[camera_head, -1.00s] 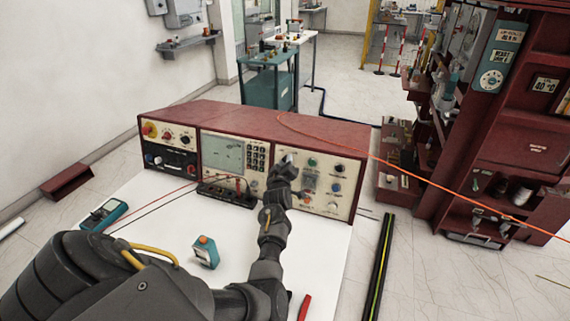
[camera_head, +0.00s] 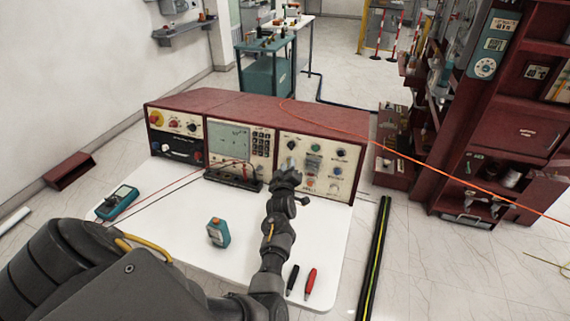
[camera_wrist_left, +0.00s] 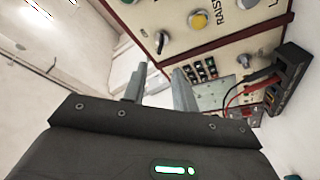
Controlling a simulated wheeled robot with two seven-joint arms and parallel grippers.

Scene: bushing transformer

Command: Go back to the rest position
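My left gripper (camera_head: 287,172) is in front of the red console (camera_head: 240,103), near the lower left of its right-hand button panel (camera_head: 313,165). In the left wrist view the two fingers of the gripper (camera_wrist_left: 158,80) stand apart with nothing held between them. The console panel (camera_wrist_left: 185,15) lies beyond the fingers there, with knobs and a keypad. Whether the gripper touches the console is hard to tell; it looks apart in the wrist view. My right gripper is not in view.
On the white table (camera_head: 180,265) are a teal multimeter (camera_head: 118,202), a small teal device (camera_head: 218,232), a black terminal block (camera_head: 233,177), and black (camera_head: 292,280) and red (camera_head: 310,283) probes. A red cabinet (camera_head: 490,140) stands right. An orange cable (camera_head: 430,165) crosses the view.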

